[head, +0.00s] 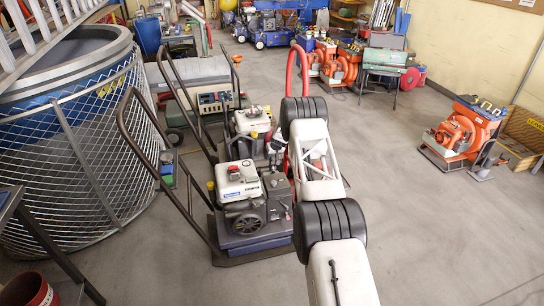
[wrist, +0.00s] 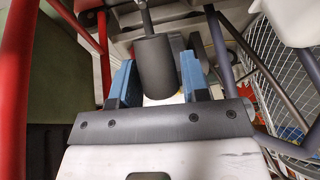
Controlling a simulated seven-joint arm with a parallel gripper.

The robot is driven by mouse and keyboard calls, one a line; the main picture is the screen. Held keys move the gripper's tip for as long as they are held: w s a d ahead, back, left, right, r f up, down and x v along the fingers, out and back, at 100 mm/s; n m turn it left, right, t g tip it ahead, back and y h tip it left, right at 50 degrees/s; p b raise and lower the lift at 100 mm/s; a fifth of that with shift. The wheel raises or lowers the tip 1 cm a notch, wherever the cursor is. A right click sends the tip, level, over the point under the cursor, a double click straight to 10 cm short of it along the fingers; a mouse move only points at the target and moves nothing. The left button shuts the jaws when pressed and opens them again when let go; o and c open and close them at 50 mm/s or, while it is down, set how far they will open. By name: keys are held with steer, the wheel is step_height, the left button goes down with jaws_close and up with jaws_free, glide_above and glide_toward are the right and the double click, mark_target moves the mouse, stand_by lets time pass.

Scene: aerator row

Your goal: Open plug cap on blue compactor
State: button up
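The blue compactor (head: 240,190) stands mid-floor in the head view, with a pale engine, a blue-lettered label, a red tank cap and a blue base. My arm reaches over its right side from the lower right. My gripper (head: 276,146) is small and partly hidden there, near the engine's upper right. In the wrist view my gripper (wrist: 155,82) shows two blue fingers standing apart. A dark grey cylinder (wrist: 154,66) on a thin rod appears between them. I cannot tell its depth or whether a finger touches it. I cannot make out the plug cap with certainty.
A similar machine (head: 250,122) stands close behind the compactor. Dark handlebars (head: 165,155) rise at its left. A mesh-fenced round tank (head: 75,160) fills the left side. Orange machines (head: 462,135) stand at the right. The floor (head: 430,235) at right front is clear.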

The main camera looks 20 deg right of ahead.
jaws_close()
steer(key=shift+w+r+g, duration=0.15)
steer(key=shift+w+g, duration=0.1)
steer(key=shift+g, duration=0.15)
steer(key=shift+w+r+g, duration=0.25)
steer(key=shift+w+g, duration=0.25)
steer(key=shift+g, duration=0.45)
steer(key=shift+w+r+g, duration=0.2)
steer(key=shift+w+g, duration=0.3)
steer(key=shift+g, duration=0.45)
steer(key=shift+w+m+g, duration=0.3)
steer(key=shift+w+g, duration=0.4)
steer(key=shift+g, duration=0.6)
steer(key=shift+o, duration=1.9)
jaws_free()
steer(key=shift+r, duration=0.1)
steer(key=shift+r, duration=0.15)
